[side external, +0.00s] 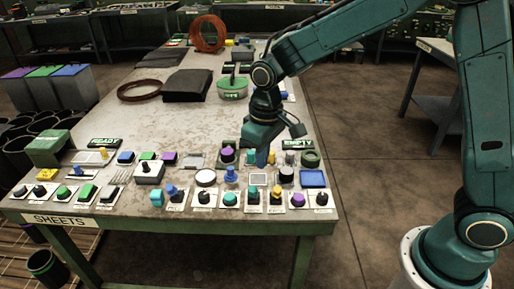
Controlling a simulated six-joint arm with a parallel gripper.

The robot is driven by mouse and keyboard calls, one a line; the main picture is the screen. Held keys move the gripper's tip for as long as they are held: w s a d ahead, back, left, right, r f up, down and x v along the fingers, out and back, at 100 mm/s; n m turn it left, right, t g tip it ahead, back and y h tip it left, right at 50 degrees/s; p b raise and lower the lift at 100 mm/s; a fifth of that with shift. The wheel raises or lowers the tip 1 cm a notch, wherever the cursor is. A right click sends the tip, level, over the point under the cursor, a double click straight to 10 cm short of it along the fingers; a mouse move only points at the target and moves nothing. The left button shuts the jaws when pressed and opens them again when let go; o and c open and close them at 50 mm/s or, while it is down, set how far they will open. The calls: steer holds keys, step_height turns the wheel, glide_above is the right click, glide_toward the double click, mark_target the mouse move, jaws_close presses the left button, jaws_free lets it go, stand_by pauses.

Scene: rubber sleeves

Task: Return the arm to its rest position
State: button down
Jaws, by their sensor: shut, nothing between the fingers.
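My gripper (266,158) points down over the right part of the worktable (130,90). Its fingers look shut with nothing held between them. It hangs close above or among the small pieces near the table's front right, and I cannot tell whether it touches any. A purple-topped piece (227,153) stands just left of it, and a white square plate (258,180) lies just in front of it. A blue piece (231,174) stands in front and to the left. The tips are small and partly lost against the pieces behind.
Rows of small coloured pieces fill the table's front edge, with a green EMPTY sign (299,144) at right. A green dish (232,88), dark block (187,85) and brown ring (139,91) lie farther back. The table's middle is mostly clear. Bins (70,88) stand left.

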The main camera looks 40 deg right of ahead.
steer(key=s+d+r+m+t, duration=0.1)
steer(key=s+d+r, duration=0.2)
steer(key=s+r, duration=0.2)
steer(key=s+d+r+t, duration=0.1)
steer(key=s+d+r, duration=0.2)
steer(key=s+r, duration=0.25)
steer(key=s+d+r+t, duration=0.1)
steer(key=s+d, duration=0.1)
steer(key=s, duration=0.4)
steer(key=s+d+r+m+t, duration=0.1)
steer(key=s+d+r+t, duration=0.1)
steer(key=s, duration=0.4)
steer(key=shift+s+d+m, duration=0.3)
steer(key=shift+w, duration=0.1)
steer(key=w+a+f+n+g+y, duration=0.1)
steer(key=w+a+f+n, duration=0.3)
steer(key=w, duration=0.7)
steer(key=w+a+f+n+g+y, duration=0.1)
steer(key=w+a+f+n+y, duration=0.1)
steer(key=w+a+f+n, duration=0.3)
steer(key=shift+w+a+f, duration=1.95)
steer(key=shift+w+f, duration=0.65)
steer(key=shift+w, duration=1)
steer(key=shift+f, duration=0.1)
